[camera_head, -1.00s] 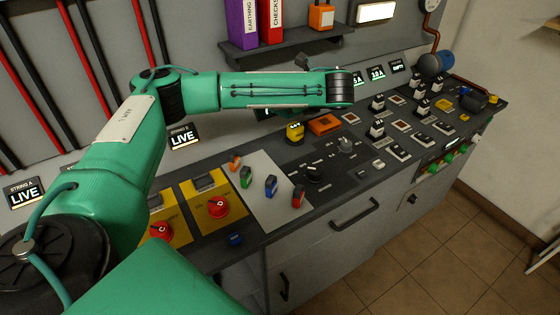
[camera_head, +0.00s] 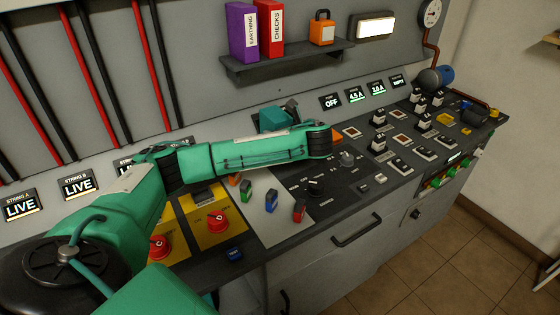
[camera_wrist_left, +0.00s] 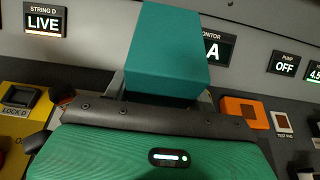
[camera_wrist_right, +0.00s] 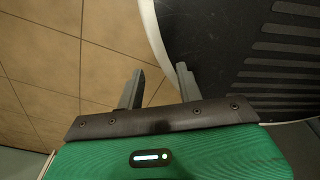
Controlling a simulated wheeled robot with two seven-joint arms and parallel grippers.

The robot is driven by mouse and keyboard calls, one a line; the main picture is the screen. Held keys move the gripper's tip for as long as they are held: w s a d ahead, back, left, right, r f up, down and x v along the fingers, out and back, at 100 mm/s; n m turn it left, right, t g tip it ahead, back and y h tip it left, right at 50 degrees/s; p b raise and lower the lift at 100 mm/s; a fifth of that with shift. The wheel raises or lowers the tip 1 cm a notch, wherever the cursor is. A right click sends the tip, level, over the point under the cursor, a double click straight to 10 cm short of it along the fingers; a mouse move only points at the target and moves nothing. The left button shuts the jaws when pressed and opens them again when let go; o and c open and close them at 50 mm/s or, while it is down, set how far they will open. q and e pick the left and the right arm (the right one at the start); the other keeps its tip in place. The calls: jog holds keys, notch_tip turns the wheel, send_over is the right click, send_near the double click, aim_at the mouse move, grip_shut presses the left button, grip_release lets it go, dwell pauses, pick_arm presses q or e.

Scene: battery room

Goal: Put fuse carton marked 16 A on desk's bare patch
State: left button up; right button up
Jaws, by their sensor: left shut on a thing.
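My left gripper (camera_wrist_left: 165,98) is shut on a teal carton (camera_wrist_left: 168,50), which fills the upper middle of the left wrist view. In the head view the carton (camera_head: 277,117) shows behind my left forearm, near the back panel above the desk; the gripper is mostly hidden there. No 16 A marking is readable on the sides I see. A light grey patch (camera_head: 262,222) of the desk lies in front of the arm, with several coloured plugs on it; the arm hides its back part. My right gripper (camera_wrist_right: 158,88) is open and empty, away from the desk.
Red rotary switches on yellow plates (camera_head: 217,222) stand left of the grey patch. Knobs (camera_head: 315,187) and switches are to its right. An orange box (camera_wrist_left: 245,112) lies right of the carton. A shelf (camera_head: 285,62) with binders hangs above.

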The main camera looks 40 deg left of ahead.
aim_at(280, 169)
pick_arm(q)
notch_tip(280, 169, down, 11)
jog(key=shift+f+p, duration=0.2)
jog(key=shift+p, duration=0.1)
jog(key=o, duration=1.5)
jog(key=shift+c, duration=0.2)
pick_arm(e)
jog(key=shift+s+r, duration=0.1)
jog(key=shift+s, duration=0.25)
pick_arm(q)
jog(key=shift+d, duration=0.1)
jog(key=v, duration=0.9)
jog(key=shift+s+d+r, duration=0.15)
jog(key=shift+d+r, duration=0.1)
jog(key=shift+s+d+r+p, duration=0.2)
jog(key=shift+d+r+p, duration=0.15)
jog(key=shift+d+p, duration=0.35)
jog(key=shift+s+d+r+p, duration=0.1)
jog(key=shift+s+d+p, duration=0.1)
jog(key=shift+p, duration=0.3)
jog(key=shift+d, duration=0.1)
pick_arm(e)
jog(key=s, duration=0.1)
jog(key=s+r, duration=0.1)
jog(key=s, duration=0.1)
jog(key=shift+d+r, duration=0.2)
jog(key=shift+d, duration=0.05)
